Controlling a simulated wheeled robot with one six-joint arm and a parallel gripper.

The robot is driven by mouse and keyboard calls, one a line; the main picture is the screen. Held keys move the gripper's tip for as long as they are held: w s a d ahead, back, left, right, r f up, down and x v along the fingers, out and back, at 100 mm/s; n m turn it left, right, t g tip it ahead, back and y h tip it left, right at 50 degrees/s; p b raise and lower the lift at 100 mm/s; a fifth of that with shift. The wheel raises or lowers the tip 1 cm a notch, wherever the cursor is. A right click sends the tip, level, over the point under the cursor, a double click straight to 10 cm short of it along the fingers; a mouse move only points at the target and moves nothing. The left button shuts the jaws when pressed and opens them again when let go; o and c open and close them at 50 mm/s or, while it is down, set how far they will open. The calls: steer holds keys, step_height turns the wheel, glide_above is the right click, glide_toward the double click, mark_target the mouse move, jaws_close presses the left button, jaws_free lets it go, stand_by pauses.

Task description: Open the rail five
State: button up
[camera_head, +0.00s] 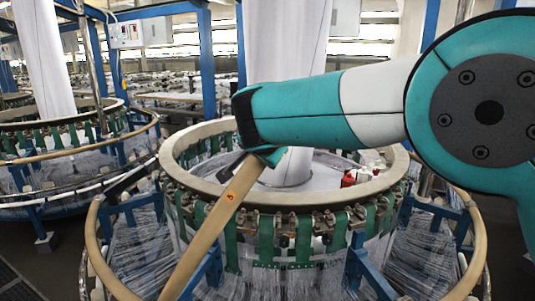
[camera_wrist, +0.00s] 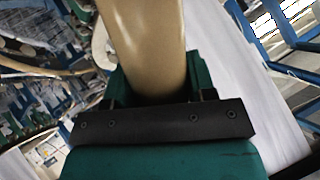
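In the wrist view the rail (camera_wrist: 148,45) runs between my gripper's green fingers (camera_wrist: 155,88), one on each side. The gripper appears shut on it. The fingertips are partly hidden by the arm in the head view and by the rail in the wrist view.
The loom's upper ring (camera_head: 310,197) with green straps stands behind the rail. Other tan outer rails curve at left (camera_head: 92,238) and right (camera_head: 478,240). Blue brackets (camera_head: 360,262) stand near the rail. A white fabric column (camera_head: 288,40) rises behind my arm. A second loom (camera_head: 70,150) is at left.

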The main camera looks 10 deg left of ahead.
steer(key=o, duration=0.4)
steer(key=shift+a, duration=0.1)
steer(key=b+v, duration=0.7)
steer(key=v, duration=1)
steer(key=shift+s, duration=0.2)
steer(key=s+d+f+n+g+b, duration=0.1)
steer(key=d+f+n+g+b, duration=0.4)
steer(key=d+f, duration=0.95)
steer(key=s+d+f+n+g+y+b, duration=0.1)
steer(key=s+d+f+n+b, duration=0.1)
steer(key=s+f, duration=0.4)
steer(key=s+d+f+n+g+b, duration=0.2)
steer(key=s+d+f+n, duration=0.1)
steer(key=s+f, duration=0.3)
steer(key=s+d+f+n+g+y+b, duration=0.1)
steer(key=s+d+f, duration=0.3)
steer(key=s, duration=0.5)
steer(key=shift+s+d+f+n+g+y+b, duration=0.1)
steer(key=shift+d+f+n+g+y+b, duration=0.05)
steer(key=shift+f+n+g+b, duration=0.25)
steer(key=shift+s+d+f+n+g+y+b, duration=0.1)
steer(key=shift+d+f+n+g+y+b, duration=0.1)
steer(key=shift+f+n+b, duration=0.25)
